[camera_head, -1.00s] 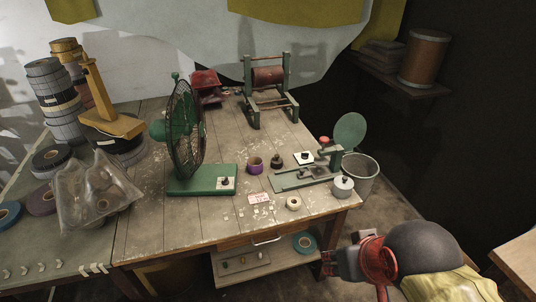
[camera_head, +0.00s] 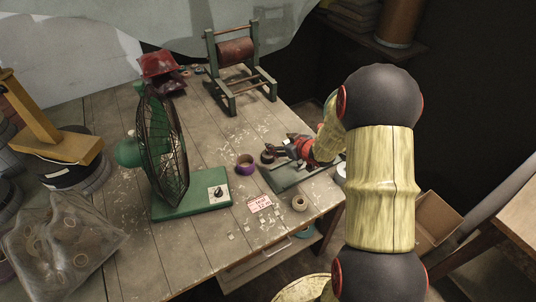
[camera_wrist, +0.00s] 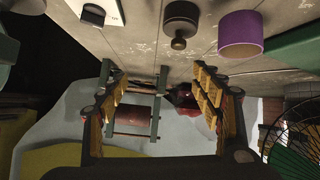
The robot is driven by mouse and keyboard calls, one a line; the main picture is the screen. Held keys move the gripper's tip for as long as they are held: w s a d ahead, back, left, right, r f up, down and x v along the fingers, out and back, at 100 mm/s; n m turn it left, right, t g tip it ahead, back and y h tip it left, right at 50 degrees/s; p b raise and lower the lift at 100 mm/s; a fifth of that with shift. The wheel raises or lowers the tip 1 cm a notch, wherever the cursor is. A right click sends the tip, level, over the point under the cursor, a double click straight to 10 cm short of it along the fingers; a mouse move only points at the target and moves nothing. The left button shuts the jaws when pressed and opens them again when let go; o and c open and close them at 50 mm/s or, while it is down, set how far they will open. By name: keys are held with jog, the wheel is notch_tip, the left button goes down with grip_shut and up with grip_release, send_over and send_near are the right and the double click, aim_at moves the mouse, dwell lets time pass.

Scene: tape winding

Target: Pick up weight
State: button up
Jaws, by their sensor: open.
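A small dark weight (camera_head: 267,157) with a knob stands on the workbench (camera_head: 115,192), just right of a purple tape roll (camera_head: 245,164). My gripper (camera_head: 291,147) is over the bench, to the right of the weight and close to it. In the wrist view my gripper (camera_wrist: 153,70) has its two fingers wide apart with nothing between them. That view is turned upside down; the weight (camera_wrist: 182,16) shows beyond the fingertips at the top, clear of them. The purple roll (camera_wrist: 240,36) is beside it.
A green fan (camera_head: 166,150) stands left, and a roller stand (camera_head: 238,60) at the back. A green-grey device (camera_head: 293,180) lies under my gripper. The bench's right edge is close.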

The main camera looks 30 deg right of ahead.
jog(key=y, duration=0.2)
send_near(268, 153)
jog(key=shift+w+d+f+t, duration=0.1)
jog(key=shift+w+f+t, duration=0.1)
jog(key=shift+w+f, duration=0.3)
jog(key=shift+w+d+f+t, duration=0.1)
jog(key=shift+w+f+t, duration=0.15)
jog(key=shift+w, duration=0.45)
jog(key=shift+a+f, duration=0.2)
jog(key=shift+f, duration=0.15)
jog(key=b+x, duration=0.2)
jog(key=x, duration=0.5)
jog(key=shift+w+a+f+b, duration=0.15)
jog(key=shift+f+b, duration=0.15)
jog(key=shift+r, duration=0.1)
jog(key=shift+c, duration=1.2)
jog(key=c, duration=1.3)
jog(key=shift+c, duration=0.3)
jog(key=shift+r, duration=0.1)
